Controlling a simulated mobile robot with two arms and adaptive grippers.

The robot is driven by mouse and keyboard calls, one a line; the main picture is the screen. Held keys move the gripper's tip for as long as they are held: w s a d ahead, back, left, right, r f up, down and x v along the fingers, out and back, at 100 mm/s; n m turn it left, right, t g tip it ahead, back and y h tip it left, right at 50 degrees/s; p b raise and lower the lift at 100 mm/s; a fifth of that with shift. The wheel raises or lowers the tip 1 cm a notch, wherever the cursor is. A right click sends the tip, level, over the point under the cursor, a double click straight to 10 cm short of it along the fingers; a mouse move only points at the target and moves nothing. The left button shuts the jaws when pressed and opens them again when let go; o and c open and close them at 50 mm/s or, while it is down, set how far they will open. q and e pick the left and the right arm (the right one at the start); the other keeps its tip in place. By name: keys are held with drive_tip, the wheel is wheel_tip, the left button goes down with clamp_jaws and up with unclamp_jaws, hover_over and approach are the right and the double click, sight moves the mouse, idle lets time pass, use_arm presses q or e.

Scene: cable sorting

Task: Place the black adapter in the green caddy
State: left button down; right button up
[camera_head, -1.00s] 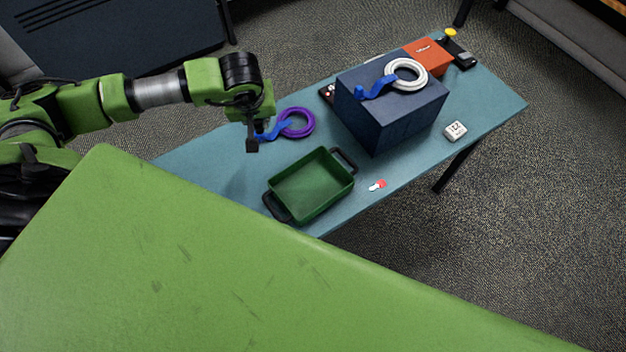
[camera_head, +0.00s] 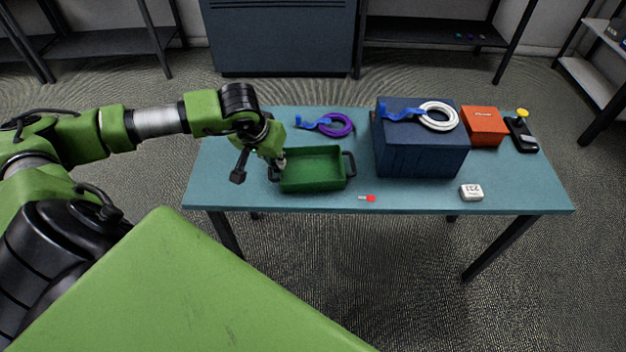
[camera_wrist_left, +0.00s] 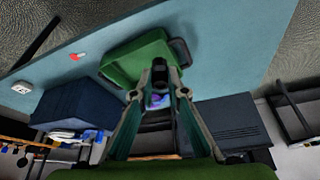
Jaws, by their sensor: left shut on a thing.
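The green caddy (camera_head: 318,187), an open tray with dark handles at both ends, stands near the middle of the table and looks empty in the head view. It also shows in the left wrist view (camera_wrist_left: 125,72). My left gripper (camera_head: 281,161) points down at the caddy's left end. In the left wrist view, its fingers (camera_wrist_left: 158,88) are shut on a small dark thing, which I take to be the black adapter (camera_wrist_left: 160,72), at the caddy's edge in the picture. The head view largely hides the adapter. My right gripper is not in view.
A dark blue box (camera_head: 421,157) stands right of the caddy, with a white coiled cable (camera_head: 438,116) on top. A purple cable (camera_head: 338,125) lies behind the caddy. A red-and-white stick (camera_head: 368,198) and white adapter (camera_head: 471,192) lie near the front edge. An orange box (camera_head: 485,127) is farther right.

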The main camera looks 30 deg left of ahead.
use_arm(q)
drive_tip(key=shift+s+d, duration=0.1)
drive_tip(key=shift+s, duration=0.05)
drive_tip(key=shift+w+f, duration=0.2)
drive_tip(key=shift+w, duration=0.15)
drive_tip(key=w+f+b, duration=0.1)
drive_tip(key=w+f, duration=0.2)
drive_tip(key=w, duration=0.1)
drive_tip(key=w+d+f+b, duration=0.1)
drive_tip(key=w+f+b, duration=0.1)
drive_tip(key=w+f, duration=0.1)
drive_tip(key=w+f+b, duration=0.2)
drive_tip(key=w+f, duration=0.1)
drive_tip(key=w, duration=0.2)
drive_tip(key=shift+w+d, duration=0.1)
drive_tip(key=shift+d, duration=0.05)
drive_tip(key=shift+w+f+b, duration=0.25)
drive_tip(key=shift+f+b, duration=0.2)
drive_tip(key=shift+b, duration=0.2)
wheel_tip(320, 180, down, 3)
drive_tip(key=shift+w+d+f+b, duration=0.1)
drive_tip(key=shift+w+b, duration=0.05)
drive_tip(key=shift+b, duration=0.85)
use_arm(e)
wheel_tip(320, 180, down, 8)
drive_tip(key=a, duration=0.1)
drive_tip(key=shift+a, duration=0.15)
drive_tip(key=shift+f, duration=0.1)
